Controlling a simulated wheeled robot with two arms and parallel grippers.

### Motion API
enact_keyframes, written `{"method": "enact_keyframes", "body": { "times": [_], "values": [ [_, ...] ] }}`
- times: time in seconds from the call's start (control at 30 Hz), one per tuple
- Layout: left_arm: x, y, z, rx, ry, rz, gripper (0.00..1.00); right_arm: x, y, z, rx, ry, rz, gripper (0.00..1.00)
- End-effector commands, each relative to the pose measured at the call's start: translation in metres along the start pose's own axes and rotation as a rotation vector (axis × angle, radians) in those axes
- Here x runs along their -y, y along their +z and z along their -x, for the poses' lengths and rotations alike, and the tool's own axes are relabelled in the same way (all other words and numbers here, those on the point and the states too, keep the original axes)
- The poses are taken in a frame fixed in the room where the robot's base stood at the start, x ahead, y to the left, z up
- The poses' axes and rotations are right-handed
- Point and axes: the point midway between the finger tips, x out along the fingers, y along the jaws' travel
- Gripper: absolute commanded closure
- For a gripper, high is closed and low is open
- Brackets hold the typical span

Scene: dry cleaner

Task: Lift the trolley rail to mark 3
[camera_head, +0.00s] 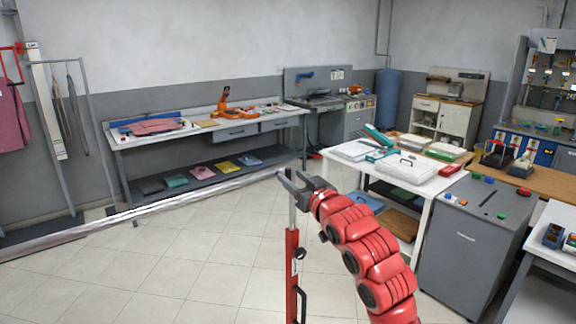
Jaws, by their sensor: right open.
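A long pale, shiny rail (150,207) runs from the left edge toward the picture's middle, low and slightly slanted in the view. Near its right end stands an upright post with a grey upper part (292,216) and a red lower sleeve (292,265). A small white tag and a dark handle are on the sleeve. My right gripper (290,178) is open at the rail's right end, over the top of the post. I cannot tell whether it touches either. No numbered mark is readable. My left gripper is out of view.
A long workbench (190,135) stands along the back wall. A white table (432,188) with trays and a grey cabinet (466,250) stand at right, close to my right arm. A rack with a pink garment (12,118) is at far left. The tiled floor between is clear.

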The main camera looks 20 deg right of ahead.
Motion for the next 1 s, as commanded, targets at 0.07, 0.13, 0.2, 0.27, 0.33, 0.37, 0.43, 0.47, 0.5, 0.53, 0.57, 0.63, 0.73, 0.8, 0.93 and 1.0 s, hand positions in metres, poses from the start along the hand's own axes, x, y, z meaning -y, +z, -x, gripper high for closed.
{"method": "enact_keyframes", "body": {
  "times": [0.07,0.13,0.2,0.27,0.33,0.37,0.43,0.47,0.5,0.53,0.57,0.63,0.73,0.8,0.93,1.0],
  "values": [
    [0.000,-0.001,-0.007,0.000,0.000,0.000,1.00,0.001,-0.003,-0.012,0.002,-0.002,-0.003,0.51],
    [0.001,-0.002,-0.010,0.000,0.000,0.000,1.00,0.001,-0.002,-0.020,0.003,-0.003,-0.004,0.51],
    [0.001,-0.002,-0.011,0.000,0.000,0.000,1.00,0.001,-0.001,-0.026,0.002,-0.002,-0.004,0.51],
    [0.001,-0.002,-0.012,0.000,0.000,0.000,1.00,0.001,-0.001,-0.029,0.000,-0.001,-0.002,0.51],
    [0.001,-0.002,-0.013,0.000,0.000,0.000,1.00,0.000,-0.001,-0.031,-0.001,-0.001,-0.001,0.51],
    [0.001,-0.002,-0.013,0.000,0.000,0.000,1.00,0.001,0.000,-0.032,-0.001,-0.001,-0.001,0.51],
    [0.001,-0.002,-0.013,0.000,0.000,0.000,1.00,0.001,0.000,-0.033,-0.002,-0.001,0.000,0.51],
    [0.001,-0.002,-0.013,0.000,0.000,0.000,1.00,0.001,0.000,-0.033,-0.002,-0.001,0.000,0.51],
    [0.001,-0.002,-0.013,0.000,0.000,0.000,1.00,0.000,0.000,-0.033,-0.001,0.000,0.000,0.51],
    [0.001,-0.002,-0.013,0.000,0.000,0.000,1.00,0.000,0.000,-0.033,-0.001,0.000,0.000,0.51],
    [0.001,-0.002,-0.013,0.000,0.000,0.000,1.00,0.000,0.000,-0.033,-0.001,0.000,0.000,0.51],
    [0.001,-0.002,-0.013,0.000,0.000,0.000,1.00,0.000,0.000,-0.032,-0.001,0.000,-0.001,0.54],
    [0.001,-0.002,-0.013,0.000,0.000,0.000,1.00,0.000,0.000,-0.032,-0.001,0.000,-0.001,0.72],
    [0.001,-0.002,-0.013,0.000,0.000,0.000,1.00,0.000,0.000,-0.032,-0.001,0.000,-0.001,0.85],
    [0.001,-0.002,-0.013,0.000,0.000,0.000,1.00,0.000,0.000,-0.032,-0.001,0.000,-0.001,1.00],
    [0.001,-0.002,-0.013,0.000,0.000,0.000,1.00,0.000,0.000,-0.032,0.000,0.000,-0.001,1.00]
  ]
}}
